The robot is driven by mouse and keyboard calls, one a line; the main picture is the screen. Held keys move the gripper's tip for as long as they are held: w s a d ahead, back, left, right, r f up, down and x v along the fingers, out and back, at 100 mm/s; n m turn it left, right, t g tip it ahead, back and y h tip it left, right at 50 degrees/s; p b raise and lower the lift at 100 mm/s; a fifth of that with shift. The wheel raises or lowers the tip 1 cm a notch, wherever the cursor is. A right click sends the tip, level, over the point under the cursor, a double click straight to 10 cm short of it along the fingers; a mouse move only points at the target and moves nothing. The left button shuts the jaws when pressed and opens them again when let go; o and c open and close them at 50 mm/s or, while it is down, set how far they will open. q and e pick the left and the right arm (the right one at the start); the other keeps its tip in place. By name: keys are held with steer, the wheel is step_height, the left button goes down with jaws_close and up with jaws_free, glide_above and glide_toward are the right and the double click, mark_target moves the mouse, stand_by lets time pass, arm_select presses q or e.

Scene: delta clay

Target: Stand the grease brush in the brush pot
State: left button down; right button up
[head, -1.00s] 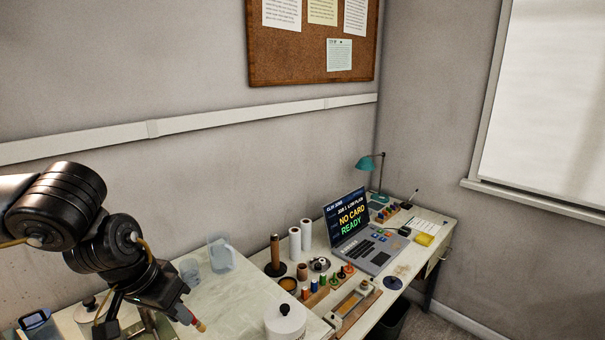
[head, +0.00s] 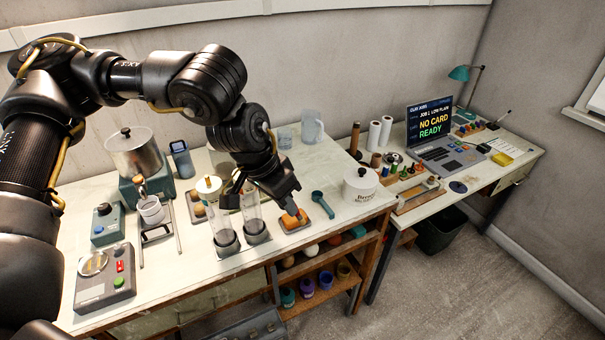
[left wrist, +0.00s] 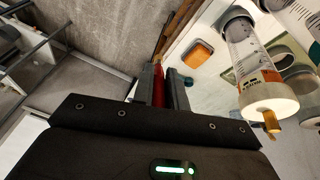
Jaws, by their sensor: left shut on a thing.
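My left gripper (head: 293,207) reaches over the front part of the main bench, pointing down. In the left wrist view, its fingers (left wrist: 161,88) are shut on a slim red thing (left wrist: 158,80), which looks like the grease brush's handle. Most of the brush is hidden by the gripper in the head view. The tip is near a small tray with an orange block (head: 290,221), which also shows in the left wrist view (left wrist: 197,53). I cannot tell which vessel is the brush pot. My right gripper is out of view.
Two clear cylinders with grey bases (head: 226,240) stand left of the gripper. A clear jug (head: 311,126) stands behind.

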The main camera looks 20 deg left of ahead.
arm_select(q)
steer(key=s+d+f+m+g, duration=0.1)
steer(key=s+d+f, duration=0.15)
steer(key=f, duration=0.55)
steer(key=s+d+f+m, duration=0.1)
steer(key=s+d+f, duration=0.15)
steer(key=f, duration=0.55)
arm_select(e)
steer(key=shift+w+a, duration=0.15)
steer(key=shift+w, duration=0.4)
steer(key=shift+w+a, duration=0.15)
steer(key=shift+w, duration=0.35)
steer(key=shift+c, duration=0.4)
arm_select(q)
steer(key=a+f+n, duration=0.1)
steer(key=a+f, duration=0.4)
steer(key=a, duration=0.5)
steer(key=shift+f+n+t, duration=0.3)
steer(key=shift+f+t, duration=0.1)
